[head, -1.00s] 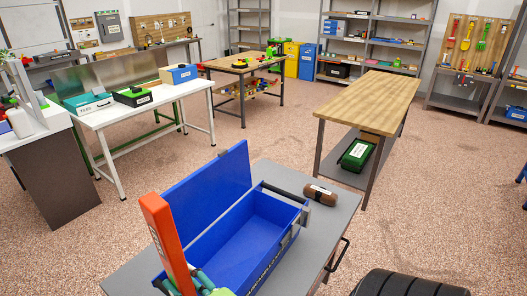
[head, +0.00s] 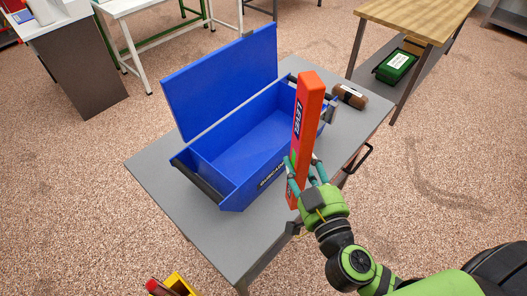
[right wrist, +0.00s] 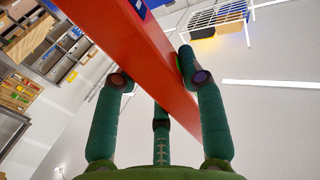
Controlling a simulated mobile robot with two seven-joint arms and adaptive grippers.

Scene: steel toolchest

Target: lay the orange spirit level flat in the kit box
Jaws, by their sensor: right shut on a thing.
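The orange spirit level (head: 308,110) stands roughly upright in my right gripper (head: 305,175), whose fingers are shut on its lower part. In the right wrist view the level (right wrist: 140,65) runs slantwise between the fingers of the gripper (right wrist: 155,85). The blue kit box (head: 210,175) sits open on the grey top, with its lid raised at the back left. A divider splits off a small compartment at its left end; the visible floor looks empty. The level is at the box's front right side in the picture and hides part of it. My left gripper is not in view.
The grey toolchest top (head: 165,190) carries the box. A brown roll (head: 350,95) lies behind the level near the right edge. A side handle (head: 357,158) sticks out at the right. A wooden-topped table (head: 415,30) with a green case (head: 395,67) below stands farther back.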

